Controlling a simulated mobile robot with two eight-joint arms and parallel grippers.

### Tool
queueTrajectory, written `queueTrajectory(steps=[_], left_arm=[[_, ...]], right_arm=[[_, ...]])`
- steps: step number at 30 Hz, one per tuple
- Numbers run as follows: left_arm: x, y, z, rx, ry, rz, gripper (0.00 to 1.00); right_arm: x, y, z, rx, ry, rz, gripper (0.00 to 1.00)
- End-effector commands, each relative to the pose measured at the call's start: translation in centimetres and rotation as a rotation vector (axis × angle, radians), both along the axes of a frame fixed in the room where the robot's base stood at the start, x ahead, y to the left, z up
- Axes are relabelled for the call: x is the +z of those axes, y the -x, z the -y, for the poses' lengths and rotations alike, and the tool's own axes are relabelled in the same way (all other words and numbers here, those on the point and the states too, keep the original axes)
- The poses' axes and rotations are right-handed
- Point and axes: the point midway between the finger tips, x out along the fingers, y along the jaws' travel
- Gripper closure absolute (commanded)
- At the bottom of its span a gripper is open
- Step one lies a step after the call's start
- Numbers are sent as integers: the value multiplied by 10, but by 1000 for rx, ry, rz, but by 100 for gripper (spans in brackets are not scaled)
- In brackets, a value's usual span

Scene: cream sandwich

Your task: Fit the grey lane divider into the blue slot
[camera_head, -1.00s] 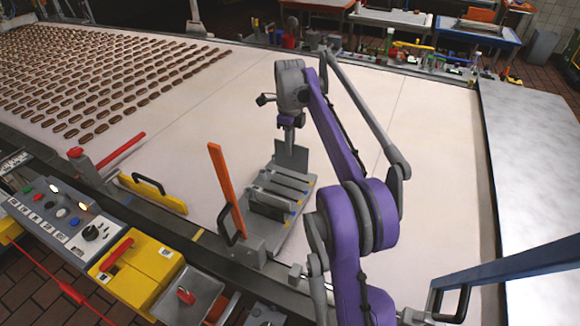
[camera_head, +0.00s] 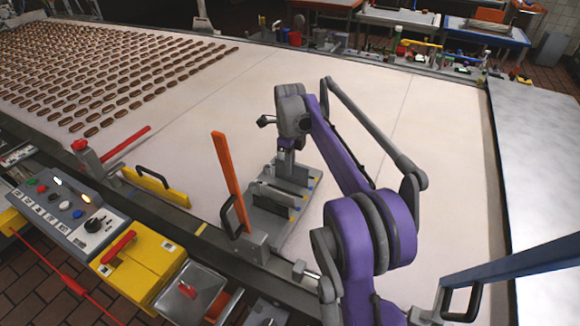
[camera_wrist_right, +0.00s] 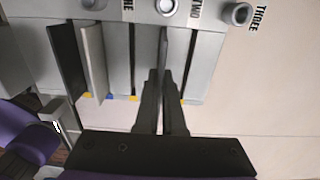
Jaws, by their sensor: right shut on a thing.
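My right gripper (camera_wrist_right: 160,95) is shut on the grey lane divider (camera_wrist_right: 163,48), a thin upright plate seen almost edge-on. In the head view the right gripper (camera_head: 285,155) is low over the far part of the grey slotted fixture (camera_head: 268,226). The fixture has parallel lanes with yellow and blue end marks. In the wrist view a blue mark (camera_wrist_right: 110,97) shows left of the fingers, with yellow marks on both sides of them. The fingers hide the mark below the divider. I cannot tell whether its lower edge is in a slot. My left gripper is out of view.
An orange upright bar (camera_head: 228,178) stands at the fixture's left. A yellow guard with a black handle (camera_head: 156,186) lies along the belt edge. Rows of brown biscuits (camera_head: 130,85) cover the belt's far left. The pale belt (camera_head: 430,160) is clear to the right.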

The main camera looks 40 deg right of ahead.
Motion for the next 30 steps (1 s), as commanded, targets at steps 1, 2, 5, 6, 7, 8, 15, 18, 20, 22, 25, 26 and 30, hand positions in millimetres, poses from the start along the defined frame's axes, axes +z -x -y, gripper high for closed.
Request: queueTrajectory(steps=[1,2,5,6,7,8,15,18,20,22,25,26,30], left_arm=[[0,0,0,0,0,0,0],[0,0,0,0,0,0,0],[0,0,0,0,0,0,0],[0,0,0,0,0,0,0],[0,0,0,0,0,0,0],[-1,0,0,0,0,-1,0],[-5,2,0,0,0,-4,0],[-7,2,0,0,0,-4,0],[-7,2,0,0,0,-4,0],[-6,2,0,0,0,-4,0],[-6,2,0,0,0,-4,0],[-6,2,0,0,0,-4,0],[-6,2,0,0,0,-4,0]], right_arm=[[0,0,0,0,0,0,100],[0,0,0,0,0,0,100],[1,0,0,0,0,0,100],[0,0,0,0,0,0,100],[0,0,0,0,0,0,100],[-1,0,0,0,0,0,100],[-9,0,0,0,0,0,100],[-12,0,0,0,0,0,100],[-12,0,0,0,0,0,100],[-11,0,0,0,0,0,89],[-11,0,0,0,0,0,71],[-11,0,0,0,0,0,66],[-11,0,0,0,0,0,64]])
